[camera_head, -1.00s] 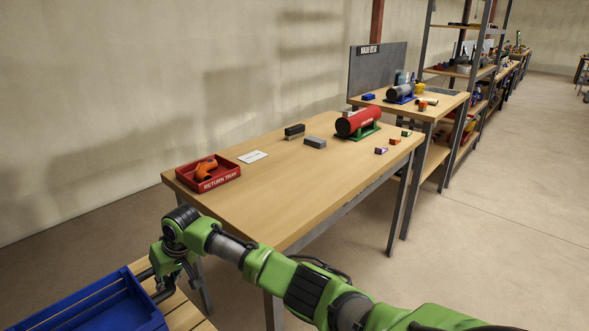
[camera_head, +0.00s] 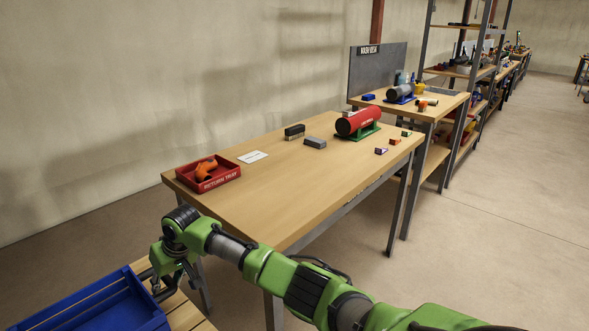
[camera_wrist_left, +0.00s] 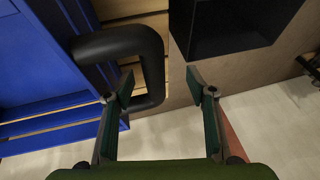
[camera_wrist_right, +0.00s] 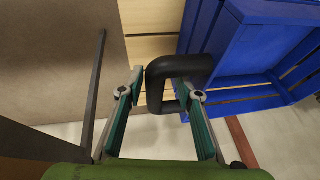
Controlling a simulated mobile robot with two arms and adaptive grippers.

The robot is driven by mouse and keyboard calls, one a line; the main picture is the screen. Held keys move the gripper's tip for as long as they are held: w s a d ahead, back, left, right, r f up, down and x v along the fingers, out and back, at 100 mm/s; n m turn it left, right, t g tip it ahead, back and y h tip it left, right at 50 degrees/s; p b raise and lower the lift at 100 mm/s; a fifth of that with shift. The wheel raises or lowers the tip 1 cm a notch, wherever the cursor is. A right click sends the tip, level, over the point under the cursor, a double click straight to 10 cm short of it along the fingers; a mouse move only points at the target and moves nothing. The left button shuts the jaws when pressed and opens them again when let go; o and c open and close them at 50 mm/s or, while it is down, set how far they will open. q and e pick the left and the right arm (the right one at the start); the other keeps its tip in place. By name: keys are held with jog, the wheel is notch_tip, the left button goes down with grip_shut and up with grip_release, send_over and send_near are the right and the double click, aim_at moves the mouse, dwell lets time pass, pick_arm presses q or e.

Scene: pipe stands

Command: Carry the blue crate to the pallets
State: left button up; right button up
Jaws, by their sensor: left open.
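The blue crate (camera_head: 98,303) sits at the lower left of the head view on wooden slats (camera_head: 188,312). Black loop handles stand out from its ends. My right gripper (camera_head: 163,285) is at the crate's near-right handle. In the right wrist view my right gripper (camera_wrist_right: 158,88) is open, with the handle's bar (camera_wrist_right: 156,92) between its fingertips and a gap showing. In the left wrist view my left gripper (camera_wrist_left: 161,90) is open around the other handle (camera_wrist_left: 153,70), and the crate wall (camera_wrist_left: 40,60) is at left. The left gripper is outside the head view.
A wooden table (camera_head: 265,195) stands just beyond, with a red return tray (camera_head: 225,180) and a red cylinder (camera_head: 358,121). A second table (camera_head: 450,101) and shelves (camera_head: 460,72) stand farther back. Open floor (camera_head: 490,220) lies to the right. No pallets beyond the slats can be made out.

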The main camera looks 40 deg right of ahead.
pick_arm(q)
jog(key=shift+f, duration=0.1)
jog(key=c, duration=0.4)
jog(key=shift+o, duration=0.2)
pick_arm(e)
jog(key=o, duration=0.5)
jog(key=c, duration=0.3)
pick_arm(q)
jog(key=shift+v, duration=3.9)
jog(key=shift+f, duration=0.1)
pick_arm(e)
jog(key=shift+r, duration=0.1)
jog(key=shift+v, duration=3.65)
